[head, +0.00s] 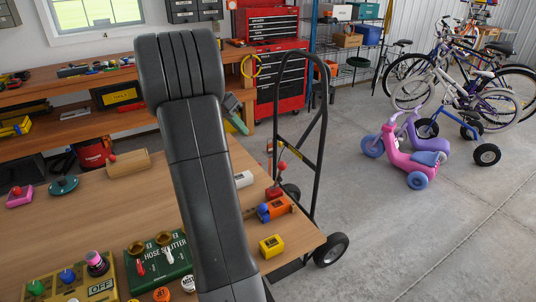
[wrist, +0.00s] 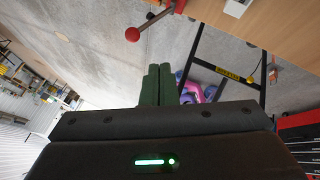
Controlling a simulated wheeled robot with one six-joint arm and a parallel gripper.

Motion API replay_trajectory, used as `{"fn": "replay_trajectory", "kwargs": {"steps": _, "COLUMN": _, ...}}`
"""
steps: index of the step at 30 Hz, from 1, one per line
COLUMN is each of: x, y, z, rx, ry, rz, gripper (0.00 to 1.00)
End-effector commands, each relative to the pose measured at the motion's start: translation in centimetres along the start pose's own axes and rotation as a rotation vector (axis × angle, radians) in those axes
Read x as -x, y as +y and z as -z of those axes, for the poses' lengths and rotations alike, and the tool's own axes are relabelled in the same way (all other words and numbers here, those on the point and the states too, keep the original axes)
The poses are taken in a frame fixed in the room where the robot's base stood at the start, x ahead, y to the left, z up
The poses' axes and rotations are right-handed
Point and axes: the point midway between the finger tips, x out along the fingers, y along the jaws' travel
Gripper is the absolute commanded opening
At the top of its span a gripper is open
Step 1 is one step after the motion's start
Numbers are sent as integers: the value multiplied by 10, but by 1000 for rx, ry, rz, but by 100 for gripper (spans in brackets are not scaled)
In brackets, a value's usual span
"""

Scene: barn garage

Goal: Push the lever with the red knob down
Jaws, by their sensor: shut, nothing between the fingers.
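The lever with the red knob (head: 282,166) stands at the table's right edge in the head view, on a red base (head: 274,192). In the wrist view its round red knob (wrist: 132,34) is on a thin rod at upper left, running up right to the red mount at the top edge. My gripper (head: 240,125) has green fingers, visible just right of my arm, up and left of the knob in the head view. In the wrist view the gripper (wrist: 157,70) is shut and empty. Its fingertips appear below and right of the knob, apart from it.
A black hand truck (head: 319,150) stands beyond the table edge. My arm hides the table's middle.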

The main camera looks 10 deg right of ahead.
Motion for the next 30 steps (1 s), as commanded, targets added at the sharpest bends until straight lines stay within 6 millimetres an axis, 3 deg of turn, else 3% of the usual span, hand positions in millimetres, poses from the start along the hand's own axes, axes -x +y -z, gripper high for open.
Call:
{"fn": "replay_trajectory", "kwargs": {"steps": 11, "x": -6, "y": 0, "z": 0, "rx": 2, "ry": -1, "rz": 0, "gripper": 0}}
{"fn": "replay_trajectory", "kwargs": {"steps": 17, "x": -37, "y": 1, "z": 0, "rx": 4, "ry": -4, "rz": -3, "gripper": 0}}
{"fn": "replay_trajectory", "kwargs": {"steps": 26, "x": -101, "y": 1, "z": -1, "rx": 4, "ry": -4, "rz": -3, "gripper": 0}}
{"fn": "replay_trajectory", "kwargs": {"steps": 30, "x": -113, "y": 18, "z": -2, "rx": 2, "ry": -2, "rz": -1, "gripper": 0}}
